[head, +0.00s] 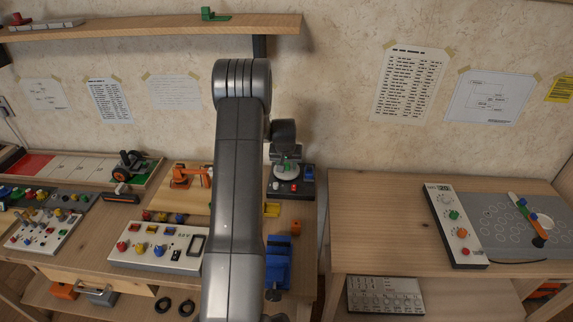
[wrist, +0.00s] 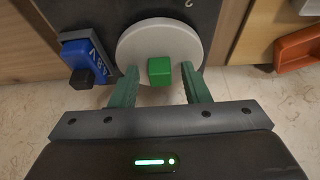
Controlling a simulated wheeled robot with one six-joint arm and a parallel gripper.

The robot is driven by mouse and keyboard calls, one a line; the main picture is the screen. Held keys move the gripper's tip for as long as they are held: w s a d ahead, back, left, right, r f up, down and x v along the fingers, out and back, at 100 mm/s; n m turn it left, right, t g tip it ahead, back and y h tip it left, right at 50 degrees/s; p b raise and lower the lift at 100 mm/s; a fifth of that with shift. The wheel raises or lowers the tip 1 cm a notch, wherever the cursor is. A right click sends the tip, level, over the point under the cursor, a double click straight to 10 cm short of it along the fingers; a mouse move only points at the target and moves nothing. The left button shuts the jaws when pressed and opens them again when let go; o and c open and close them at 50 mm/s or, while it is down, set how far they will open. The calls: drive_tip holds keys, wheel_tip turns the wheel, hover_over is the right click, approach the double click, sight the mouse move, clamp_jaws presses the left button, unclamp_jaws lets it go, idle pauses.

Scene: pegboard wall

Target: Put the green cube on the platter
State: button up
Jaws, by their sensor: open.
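The green cube (wrist: 159,71) shows in the wrist view against the near part of the round, pale grey platter (wrist: 138,45) and appears to rest on it. My gripper (wrist: 159,67) is open, with one green finger on each side of the cube and a gap on both sides. In the head view, my gripper (head: 287,157) is over the platter (head: 284,177), behind my arm. The cube is hard to tell from the green fingers there.
The platter is on a dark panel (wrist: 200,12) with a blue switch block (wrist: 87,60) beside it. An orange part (wrist: 298,48) lies at right in the wrist view. A white button panel (head: 158,246) and a blue vise (head: 278,262) are on the bench. The right table (head: 375,225) has clear room.

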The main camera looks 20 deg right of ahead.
drive_tip(key=b+v, duration=0.1)
drive_tip(key=v, duration=1.1)
drive_tip(key=shift+b, duration=0.3)
drive_tip(key=shift+w+r, duration=0.1)
drive_tip(key=shift+r, duration=0.05)
idle(1.4)
